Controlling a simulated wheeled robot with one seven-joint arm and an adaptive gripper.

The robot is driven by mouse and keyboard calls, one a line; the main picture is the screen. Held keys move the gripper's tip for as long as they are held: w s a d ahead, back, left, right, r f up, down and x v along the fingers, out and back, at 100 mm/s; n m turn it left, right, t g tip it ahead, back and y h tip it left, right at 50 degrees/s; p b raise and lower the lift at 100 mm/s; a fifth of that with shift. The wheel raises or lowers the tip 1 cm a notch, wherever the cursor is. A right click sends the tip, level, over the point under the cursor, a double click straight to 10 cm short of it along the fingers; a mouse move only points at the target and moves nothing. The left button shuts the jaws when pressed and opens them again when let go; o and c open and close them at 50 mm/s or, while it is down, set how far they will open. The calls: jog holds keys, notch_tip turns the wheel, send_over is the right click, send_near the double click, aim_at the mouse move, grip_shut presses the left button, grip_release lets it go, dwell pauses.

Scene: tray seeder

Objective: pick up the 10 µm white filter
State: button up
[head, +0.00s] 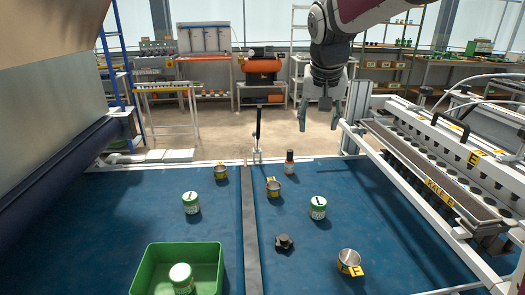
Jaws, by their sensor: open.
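I cannot tell which item is the 10 µm white filter; the labels are too small to read. One white and green canister (191,203) stands on the left half of the blue surface. A similar canister (317,208) stands on the right half. A third canister (181,278) is inside the green crate (214,252) at the front left. My gripper (318,122) hangs open and empty, fingers down, at the upper right of the blue surface, apart from every item.
The seeder's perforated rail (425,180) borders the right.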

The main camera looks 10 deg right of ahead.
jog(key=m+b, duration=0.1)
jog(key=b, duration=0.4)
send_near(289, 154)
jog(key=f, duration=0.1)
jog(key=shift+t+h, duration=0.3)
jog(key=shift+h, duration=0.2)
jog(key=x, duration=0.8)
jog(key=shift+w+a+f+b, duration=0.15)
jog(key=shift+a+f+b, duration=0.05)
jog(key=shift+f+b, duration=0.25)
jog(key=shift+b+x, duration=0.5)
jog(key=shift+x, duration=2.45)
jog(key=shift+r, duration=0.1)
grip_shut()
